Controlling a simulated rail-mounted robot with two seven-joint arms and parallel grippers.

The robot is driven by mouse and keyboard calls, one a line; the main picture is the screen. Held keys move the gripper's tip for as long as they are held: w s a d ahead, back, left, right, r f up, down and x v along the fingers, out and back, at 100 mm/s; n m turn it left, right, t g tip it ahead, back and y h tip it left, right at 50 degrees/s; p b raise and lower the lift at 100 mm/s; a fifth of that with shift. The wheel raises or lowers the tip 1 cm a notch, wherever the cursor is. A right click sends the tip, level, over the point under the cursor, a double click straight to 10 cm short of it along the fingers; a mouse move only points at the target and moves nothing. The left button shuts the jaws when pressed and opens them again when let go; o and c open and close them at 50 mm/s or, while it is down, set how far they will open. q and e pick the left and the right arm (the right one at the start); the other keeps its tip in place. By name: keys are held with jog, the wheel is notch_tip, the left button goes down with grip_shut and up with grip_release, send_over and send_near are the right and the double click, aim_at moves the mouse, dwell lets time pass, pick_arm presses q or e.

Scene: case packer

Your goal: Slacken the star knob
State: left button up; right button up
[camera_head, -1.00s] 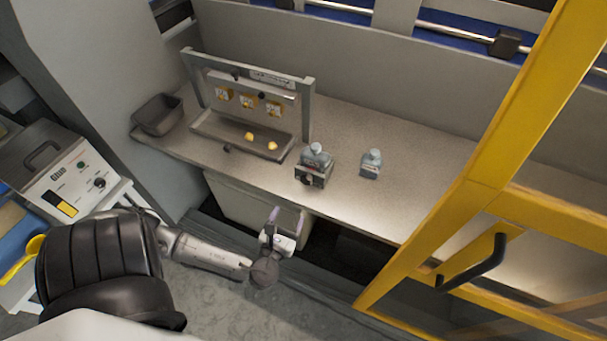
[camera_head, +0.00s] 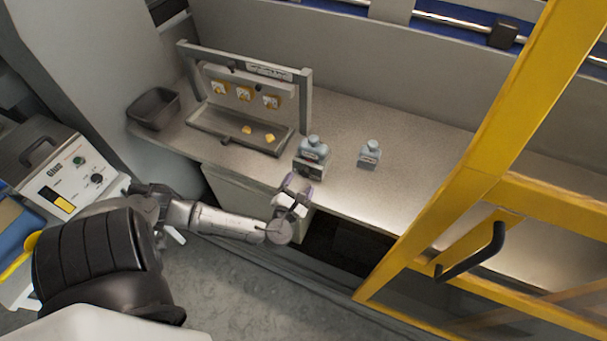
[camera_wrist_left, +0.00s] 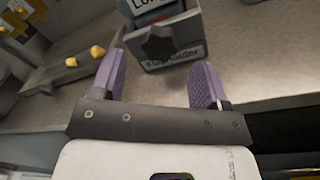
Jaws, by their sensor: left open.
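The dark star knob (camera_wrist_left: 158,43) is on the front of a small grey holder (camera_wrist_left: 188,30) with a white label, in the left wrist view. The holder also shows on the bench in the head view (camera_head: 318,169), with a grey bottle (camera_head: 314,148) standing in it. My left gripper (camera_head: 298,184) is open, just in front of the holder at the bench's front edge. Its purple fingers (camera_wrist_left: 160,66) are spread on either side of the knob's line, short of it and not touching it. In the head view the knob is mostly hidden behind the fingers. My right gripper is not in view.
A second grey bottle (camera_head: 370,155) stands to the right on the bench (camera_head: 420,150). A framed station with a tray (camera_head: 215,127) and yellow pieces is at the left, with a dark bin (camera_head: 153,109) beyond. A yellow door frame (camera_head: 480,150) stands at the right.

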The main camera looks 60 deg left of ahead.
aim_at(303, 175)
pick_arm(q)
jog(key=shift+x, duration=2.25)
jog(key=shift+c, duration=0.5)
jog(key=c, duration=0.8)
